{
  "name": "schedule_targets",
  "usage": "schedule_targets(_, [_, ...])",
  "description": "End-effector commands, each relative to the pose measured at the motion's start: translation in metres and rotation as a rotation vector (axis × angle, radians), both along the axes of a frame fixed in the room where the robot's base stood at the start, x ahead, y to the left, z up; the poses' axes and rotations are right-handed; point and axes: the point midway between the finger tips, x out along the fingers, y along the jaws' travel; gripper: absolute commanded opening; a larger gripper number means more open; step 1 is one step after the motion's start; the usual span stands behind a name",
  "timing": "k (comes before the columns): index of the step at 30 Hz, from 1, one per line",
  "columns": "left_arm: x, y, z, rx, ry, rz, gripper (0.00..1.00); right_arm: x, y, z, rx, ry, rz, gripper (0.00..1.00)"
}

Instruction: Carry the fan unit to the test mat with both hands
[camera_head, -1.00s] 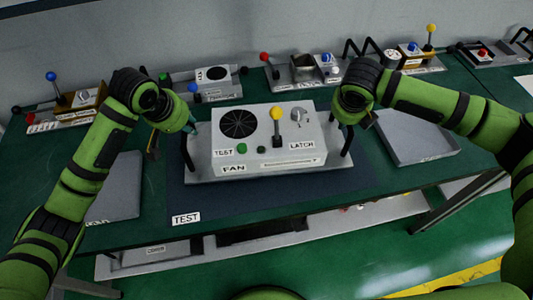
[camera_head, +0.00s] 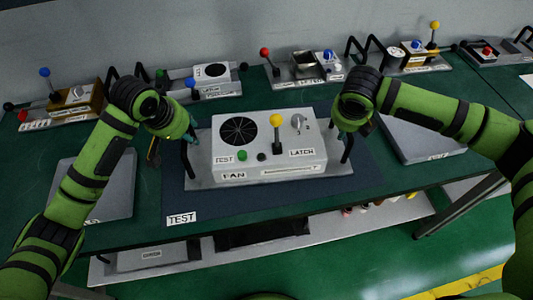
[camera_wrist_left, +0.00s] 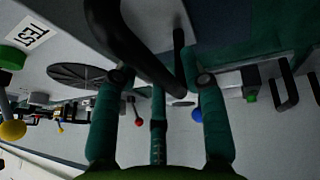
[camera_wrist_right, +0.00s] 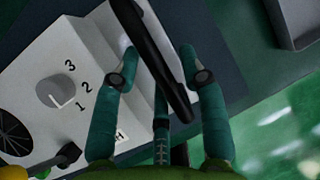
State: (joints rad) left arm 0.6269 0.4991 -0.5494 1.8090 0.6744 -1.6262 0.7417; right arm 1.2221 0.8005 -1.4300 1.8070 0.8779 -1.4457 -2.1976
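The fan unit (camera_head: 230,150) is a light grey box on a base plate, with a round black fan grille, a yellow-knobbed lever, a green button and a dial. It sits level over the dark blue test mat (camera_head: 270,205), with mat showing around it. My left gripper (camera_head: 190,138) is at its black left handle (camera_head: 187,158). In the left wrist view the fingers (camera_wrist_left: 160,78) stand apart on either side of the bar. My right gripper (camera_head: 349,135) is at the right handle (camera_head: 347,152). In the right wrist view its fingers (camera_wrist_right: 160,70) stand apart around the bar.
A grey tray (camera_head: 420,140) lies right of the mat and a grey panel (camera_head: 105,190) lies left. Several small units with coloured knobs line the back, including a TEST unit (camera_head: 210,80). A shelf (camera_head: 260,238) runs below the table's front edge.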

Motion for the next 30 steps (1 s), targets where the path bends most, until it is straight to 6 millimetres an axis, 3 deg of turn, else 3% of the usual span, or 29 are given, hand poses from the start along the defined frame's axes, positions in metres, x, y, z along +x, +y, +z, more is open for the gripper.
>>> schedule_targets(11, [-0.002, 0.0, 0.006, 0.0, -0.002, -0.002, 0.47, 0.0, 0.001, 0.001, 0.0, -0.001, 0.002, 0.47])
schedule_targets(24, [-0.034, 0.014, 0.082, -0.001, -0.006, -0.001, 0.47, 0.0, 0.001, 0.001, 0.001, 0.0, 0.003, 0.47])
schedule_targets(30, [-0.045, 0.018, 0.105, 0.0, -0.004, -0.001, 0.47, 0.0, 0.001, 0.001, 0.001, 0.0, 0.003, 0.47])
